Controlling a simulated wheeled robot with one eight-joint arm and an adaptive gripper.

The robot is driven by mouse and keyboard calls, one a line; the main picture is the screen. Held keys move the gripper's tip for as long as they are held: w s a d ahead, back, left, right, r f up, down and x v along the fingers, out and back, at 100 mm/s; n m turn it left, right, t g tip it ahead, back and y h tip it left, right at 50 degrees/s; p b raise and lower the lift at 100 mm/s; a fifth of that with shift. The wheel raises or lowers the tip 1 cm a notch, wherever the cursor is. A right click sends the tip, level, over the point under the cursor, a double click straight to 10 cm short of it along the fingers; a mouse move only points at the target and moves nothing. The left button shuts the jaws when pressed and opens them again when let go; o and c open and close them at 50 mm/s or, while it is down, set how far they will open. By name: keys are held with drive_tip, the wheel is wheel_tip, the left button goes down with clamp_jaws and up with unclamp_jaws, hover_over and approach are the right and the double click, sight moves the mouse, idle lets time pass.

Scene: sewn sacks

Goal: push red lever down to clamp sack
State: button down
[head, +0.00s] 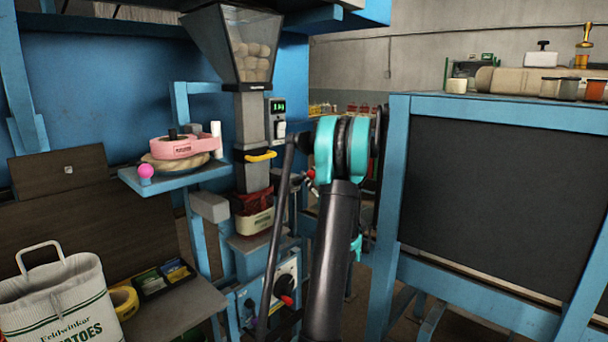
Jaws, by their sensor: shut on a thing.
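A small red piece, which looks like the red lever (311,177), shows just left of my arm, to the right of the filling spout. My gripper (298,182) shows only as small dark parts beside this red piece, and it appears shut on it. My arm hides most of both, so the lever's angle is unclear. A sack (255,219) with a dark red upper part and a pale lower part sits under the grey spout (251,120). I cannot tell whether its mouth is clamped.
A yellow handle (262,156) sticks out of the spout. A blue side shelf (180,180) holds a pink device. A control box (285,290) with a red knob stands below. A blue-framed dark panel (500,190) stands close on the right. A potato bag (60,300) stands front left.

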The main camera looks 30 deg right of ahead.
drive_tip(key=shift+s+d+f, duration=0.15)
drive_tip(key=shift+s+f, duration=0.15)
drive_tip(key=shift+f, duration=0.6)
drive_tip(key=c, duration=1.1)
unclamp_jaws()
drive_tip(key=shift+c, duration=0.2)
drive_tip(key=v, duration=1.2)
